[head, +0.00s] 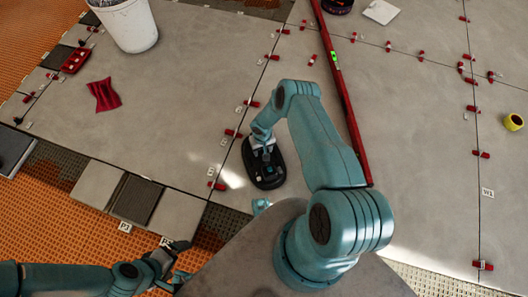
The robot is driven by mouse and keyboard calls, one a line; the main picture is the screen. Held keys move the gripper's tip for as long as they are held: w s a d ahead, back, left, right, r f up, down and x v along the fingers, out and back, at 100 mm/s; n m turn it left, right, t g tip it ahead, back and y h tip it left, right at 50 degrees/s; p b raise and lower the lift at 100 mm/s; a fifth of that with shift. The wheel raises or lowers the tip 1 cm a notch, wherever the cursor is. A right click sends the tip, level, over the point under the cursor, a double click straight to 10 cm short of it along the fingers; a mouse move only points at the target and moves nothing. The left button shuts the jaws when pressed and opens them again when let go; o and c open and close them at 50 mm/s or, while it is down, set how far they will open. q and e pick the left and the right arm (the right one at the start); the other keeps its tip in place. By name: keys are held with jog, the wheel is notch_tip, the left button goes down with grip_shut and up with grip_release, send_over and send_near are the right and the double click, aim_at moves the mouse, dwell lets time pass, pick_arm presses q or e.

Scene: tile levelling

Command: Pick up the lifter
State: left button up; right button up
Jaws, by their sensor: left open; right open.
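The lifter (266,177), a black rounded device with a small blue spot on top, sits on the large grey tiles near the middle of the head view. My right gripper (262,144) is open at the upper part of the lifter, over its handle area. The arm and gripper hide part of its top, and I cannot tell whether the fingers touch it. My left gripper (176,262) is open and empty at the lower left, well apart from the lifter.
A long red level (338,85) lies across the tiles right of the lifter. Red levelling clips (233,133) line the joints. A white bucket (130,25), red cloth (103,94) and red tray (76,60) are at upper left. A yellow roll (513,122) lies far right.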

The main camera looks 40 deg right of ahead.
notch_tip(320, 180, down, 6)
jog(key=b, duration=0.3)
jog(key=shift+d+r, duration=0.15)
jog(key=shift+r, duration=0.2)
jog(key=shift+s, duration=0.1)
jog(key=shift+f+b, duration=0.25)
jog(key=shift+b, duration=0.1)
jog(key=shift+r, duration=0.1)
grip_shut()
